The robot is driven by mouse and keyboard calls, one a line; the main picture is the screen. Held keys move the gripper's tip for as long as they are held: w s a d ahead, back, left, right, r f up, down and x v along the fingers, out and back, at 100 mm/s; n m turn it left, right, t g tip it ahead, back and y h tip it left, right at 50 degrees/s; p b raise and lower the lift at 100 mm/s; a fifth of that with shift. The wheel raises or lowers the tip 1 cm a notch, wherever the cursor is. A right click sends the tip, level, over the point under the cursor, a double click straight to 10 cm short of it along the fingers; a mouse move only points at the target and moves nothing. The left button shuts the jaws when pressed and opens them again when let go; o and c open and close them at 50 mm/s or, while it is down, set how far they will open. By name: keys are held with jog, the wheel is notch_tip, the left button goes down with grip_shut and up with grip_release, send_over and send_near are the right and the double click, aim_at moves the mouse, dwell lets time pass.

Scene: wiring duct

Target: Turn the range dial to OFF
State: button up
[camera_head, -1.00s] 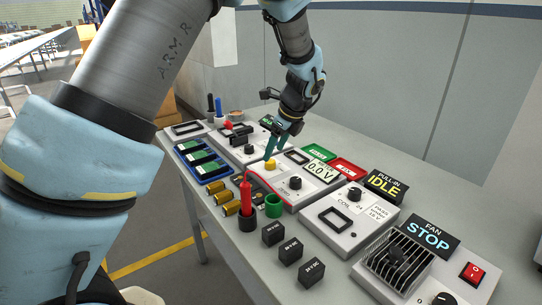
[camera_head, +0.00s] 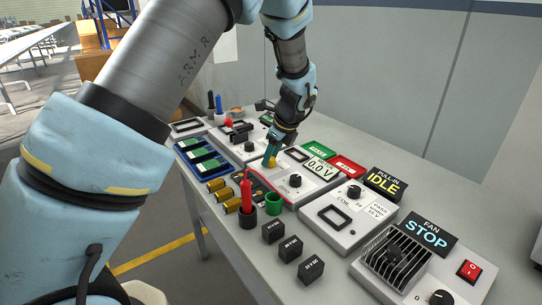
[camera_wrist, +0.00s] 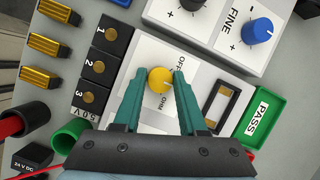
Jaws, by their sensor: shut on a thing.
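The range dial is a round yellow knob (camera_wrist: 160,80) on a white meter box (camera_wrist: 149,53), with OFF and OHM printed near it in the wrist view. My gripper (camera_wrist: 160,77) has its two teal fingers on either side of the dial and is shut on it. In the head view the dial (camera_head: 271,163) shows at the tips of my gripper (camera_head: 269,157), partly covered. I cannot tell clearly which mark the dial points to. The meter display (camera_head: 320,169) reads 0.0 V.
A green PASS plate (camera_wrist: 258,111) and a framed slot (camera_wrist: 219,105) lie right of the dial in the wrist view. Numbered terminals (camera_wrist: 96,67) stand to its left. A red probe (camera_head: 246,194) stands in a dark holder beside a green cup (camera_head: 273,203), close to the meter.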

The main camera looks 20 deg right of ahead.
grip_shut()
jog(key=shift+n, duration=0.4)
jog(key=n+y+p, duration=0.1)
jog(key=n, duration=0.1)
jog(key=n+g+p, duration=0.1)
jog(key=n, duration=0.2)
jog(key=shift+w+d+y, duration=0.1)
jog(key=shift+y, duration=0.3)
jog(key=n+g, duration=0.1)
jog(key=n, duration=0.2)
jog(key=n+g+y+p, duration=0.1)
jog(key=n, duration=0.2)
jog(key=shift+d+g, duration=0.1)
jog(key=shift+g, duration=0.2)
jog(key=o, duration=0.6)
grip_release()
jog(key=shift+o, duration=0.2)
jog(key=shift+r, duration=0.1)
jog(key=b+v, duration=0.3)
jog(key=v, duration=0.7)
jog(key=shift+r, duration=0.3)
